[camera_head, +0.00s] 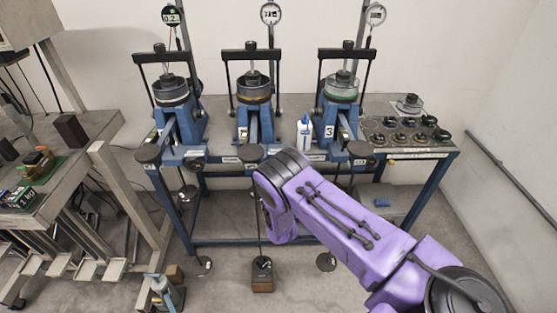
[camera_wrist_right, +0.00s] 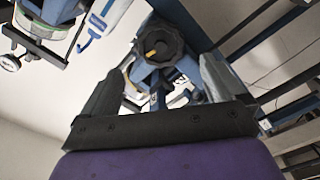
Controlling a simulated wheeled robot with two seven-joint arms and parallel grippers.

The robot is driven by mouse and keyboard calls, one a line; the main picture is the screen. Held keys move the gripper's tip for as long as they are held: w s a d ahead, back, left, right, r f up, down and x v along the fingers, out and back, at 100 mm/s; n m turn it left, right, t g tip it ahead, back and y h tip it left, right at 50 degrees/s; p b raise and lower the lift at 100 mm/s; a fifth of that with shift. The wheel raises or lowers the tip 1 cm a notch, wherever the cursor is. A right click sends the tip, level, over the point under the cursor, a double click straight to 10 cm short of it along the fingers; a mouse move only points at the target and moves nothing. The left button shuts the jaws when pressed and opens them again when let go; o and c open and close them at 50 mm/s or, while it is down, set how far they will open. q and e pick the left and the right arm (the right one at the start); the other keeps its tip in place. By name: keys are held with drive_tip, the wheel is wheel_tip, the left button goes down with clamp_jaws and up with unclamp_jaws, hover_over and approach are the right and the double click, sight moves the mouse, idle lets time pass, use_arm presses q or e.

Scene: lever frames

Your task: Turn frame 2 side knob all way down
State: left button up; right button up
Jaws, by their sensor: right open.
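Frame 2 (camera_head: 253,122) is the middle blue lever frame on the bench. Its dark side knob (camera_head: 250,153) sits low at its front, just above and left of my purple right arm's far end. In the right wrist view a black lobed knob (camera_wrist_right: 163,45) with a yellow mark, apparently this one, shows between the fingertips. My right gripper (camera_wrist_right: 165,75) is open and empty. Whether the fingers reach around the knob or stop short of it, I cannot tell. The head view hides the right gripper behind my arm. My left gripper is not in view.
Similar frames stand at left (camera_head: 180,120) and right (camera_head: 340,122). A white-and-blue bottle (camera_head: 304,133) stands between the middle and right frames. Several round weights (camera_head: 400,137) lie on the bench's right. A wooden block (camera_head: 262,280) is on the floor below.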

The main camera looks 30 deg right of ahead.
drive_tip(key=b+x, duration=0.1)
drive_tip(key=x, duration=0.2)
drive_tip(key=b+x, duration=0.3)
drive_tip(key=x, duration=0.2)
drive_tip(key=shift+w+d+f+b, duration=0.15)
drive_tip(key=shift+d+f+b, duration=0.15)
drive_tip(key=shift+f+b, duration=0.05)
drive_tip(key=shift+w+d+r, duration=0.15)
drive_tip(key=shift+w, duration=0.15)
drive_tip(key=shift+c, duration=0.6)
drive_tip(key=c, duration=1.2)
